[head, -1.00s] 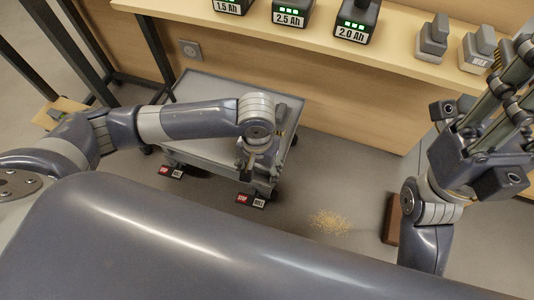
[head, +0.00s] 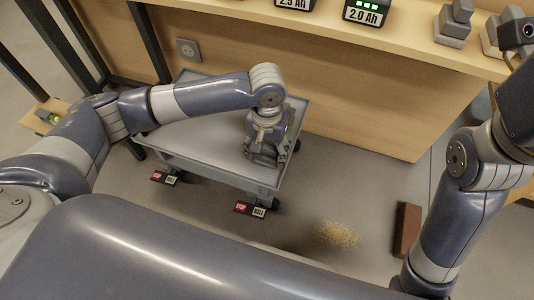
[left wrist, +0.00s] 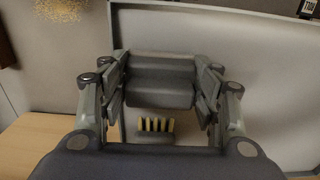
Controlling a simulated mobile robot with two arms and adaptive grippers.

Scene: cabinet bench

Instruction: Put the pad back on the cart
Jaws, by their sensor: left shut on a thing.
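The cart (head: 195,133) is a low grey tray on castors, standing in front of the wooden cabinet. My left gripper (head: 265,155) is over the right end of its top, fingers down. In the left wrist view it (left wrist: 160,97) is shut on a grey stepped block, which I take for the pad (left wrist: 160,82). The cart's pale top and rim (left wrist: 270,75) lie behind and below the pad. I cannot tell whether the pad touches the cart. In the head view my wrist hides the pad.
A shelf (head: 400,35) with a 2.0 Ah battery (head: 366,10) and grey stepped blocks (head: 454,24) runs behind the cart. Crumbs (head: 338,235) and a brown block (head: 406,230) lie on the floor to the right. Red-and-black tags (head: 249,209) sit at the cart's feet.

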